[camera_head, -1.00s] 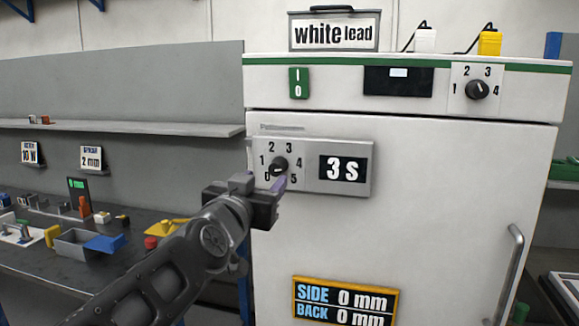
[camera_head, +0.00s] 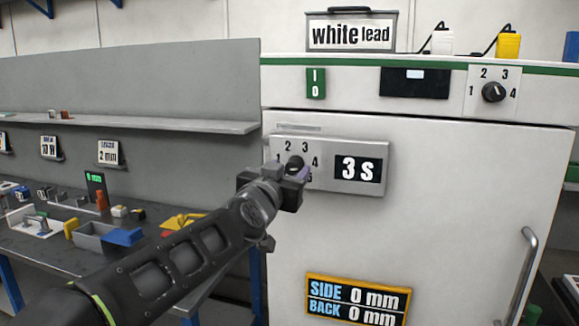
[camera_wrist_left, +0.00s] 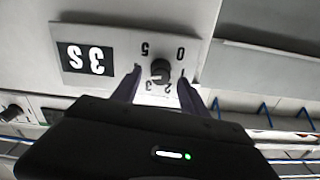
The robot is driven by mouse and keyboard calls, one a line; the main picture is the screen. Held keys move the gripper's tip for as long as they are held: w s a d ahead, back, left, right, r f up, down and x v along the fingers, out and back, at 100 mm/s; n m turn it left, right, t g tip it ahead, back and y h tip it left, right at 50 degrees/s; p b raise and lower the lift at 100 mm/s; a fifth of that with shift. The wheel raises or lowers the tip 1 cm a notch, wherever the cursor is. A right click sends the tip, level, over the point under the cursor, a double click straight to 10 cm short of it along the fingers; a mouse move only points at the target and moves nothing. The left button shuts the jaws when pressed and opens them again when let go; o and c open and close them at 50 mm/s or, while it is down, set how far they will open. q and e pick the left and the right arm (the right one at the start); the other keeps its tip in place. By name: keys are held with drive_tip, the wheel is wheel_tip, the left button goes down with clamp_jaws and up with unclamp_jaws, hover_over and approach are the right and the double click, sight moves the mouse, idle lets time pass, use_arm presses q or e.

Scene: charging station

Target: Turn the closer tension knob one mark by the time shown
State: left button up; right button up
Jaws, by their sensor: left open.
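A black knob (camera_head: 295,163) sits on a grey dial panel (camera_head: 330,183) on the white cabinet door, ringed by number marks. The display (camera_head: 358,169) beside it reads 3 s. My left gripper (camera_head: 301,172) is at the knob and hides its lower part and the lower marks. In the left wrist view the panel is upside down, and the open fingers (camera_wrist_left: 160,75) stand on either side of the knob (camera_wrist_left: 160,70), with gaps visible. I cannot tell which mark the knob points to. My right gripper is not in view.
An upper knob (camera_head: 493,92) marked 1 to 4, a dark screen (camera_head: 414,83) and a green switch (camera_head: 316,84) are on the cabinet top. A door handle (camera_head: 524,275) projects at right. A cluttered bench (camera_head: 60,235) lies at left.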

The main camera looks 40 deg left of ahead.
use_arm(q)
drive_tip(key=shift+w+a, duration=0.25)
drive_tip(key=shift+w, duration=0.35)
clamp_jaws()
